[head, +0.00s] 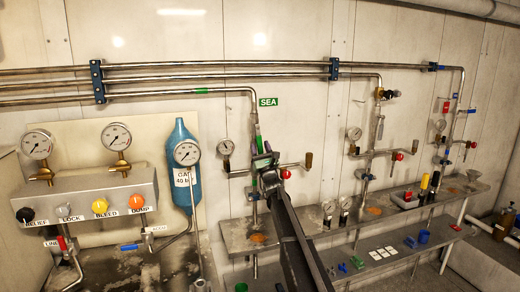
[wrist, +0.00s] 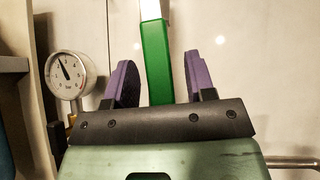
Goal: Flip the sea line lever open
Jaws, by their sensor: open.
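The sea line lever has a green handle (head: 258,142) that stands about upright on the vertical pipe, just below the green SEA sign (head: 268,102). In the wrist view the green handle (wrist: 156,62) rises between the two purple-padded fingers, with a pale part above it. My gripper (head: 264,160) is at the lever, and its fingers (wrist: 160,75) are open on either side of the handle. A gap shows on both sides in the wrist view. The lever's lower end and pivot are hidden behind my gripper.
A pressure gauge (wrist: 72,76) is close on the left. A horizontal pipe with a red knob (head: 286,174) and a brown handle (head: 309,160) runs behind my gripper. A blue cylinder (head: 181,145) stands further left. A shelf (head: 240,236) with small items lies below.

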